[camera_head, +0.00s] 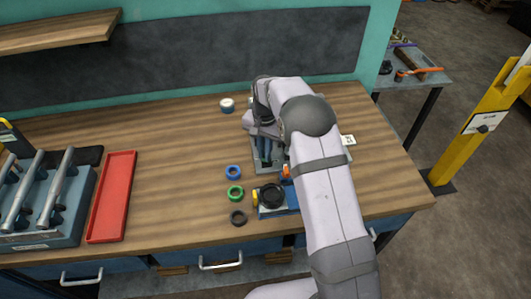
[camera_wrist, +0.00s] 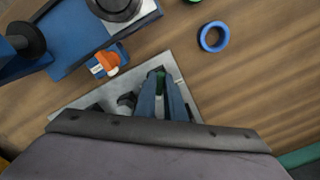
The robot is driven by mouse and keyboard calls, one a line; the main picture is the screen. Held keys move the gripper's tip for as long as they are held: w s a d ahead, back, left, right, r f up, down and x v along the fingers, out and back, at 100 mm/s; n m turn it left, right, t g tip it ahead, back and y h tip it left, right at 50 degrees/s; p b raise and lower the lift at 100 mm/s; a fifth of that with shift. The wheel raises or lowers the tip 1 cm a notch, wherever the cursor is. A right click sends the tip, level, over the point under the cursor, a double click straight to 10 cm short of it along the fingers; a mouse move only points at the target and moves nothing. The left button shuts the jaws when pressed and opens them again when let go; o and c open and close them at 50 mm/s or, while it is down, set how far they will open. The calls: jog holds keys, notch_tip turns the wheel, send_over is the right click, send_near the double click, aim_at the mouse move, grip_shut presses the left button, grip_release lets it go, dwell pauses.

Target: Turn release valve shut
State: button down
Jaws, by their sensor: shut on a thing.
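My gripper (camera_wrist: 162,85) points down over a grey metal plate (camera_wrist: 185,82). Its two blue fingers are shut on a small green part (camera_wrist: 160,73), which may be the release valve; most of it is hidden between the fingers. In the head view, my gripper (camera_head: 264,158) is over the same plate, and my arm covers much of the area. An orange knob (camera_wrist: 107,60) on a small blue block stands beside the plate, apart from the fingers. It also shows in the head view (camera_head: 286,171). I cannot tell how far the valve is turned.
A blue device with a black round top (camera_head: 272,195) stands in front of the plate. Blue (camera_head: 233,172), green (camera_head: 235,193) and black (camera_head: 238,217) rings lie left of it.

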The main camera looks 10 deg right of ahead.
jog(key=m, duration=0.5)
jog(key=shift+w+a+r+m, duration=0.1)
jog(key=shift+w+m, duration=0.2)
jog(key=shift+w, duration=0.05)
jog(key=shift+w+m, duration=0.2)
jog(key=shift+m, duration=1.9)
jog(key=c, duration=1.8)
grip_release()
jog(key=shift+c, duration=0.2)
jog(key=shift+s, duration=0.1)
jog(key=shift+a+b, duration=0.1)
jog(key=shift+b, duration=0.2)
notch_tip(320, 180, up, 7)
jog(key=b, duration=0.2)
jog(key=shift+r, duration=0.2)
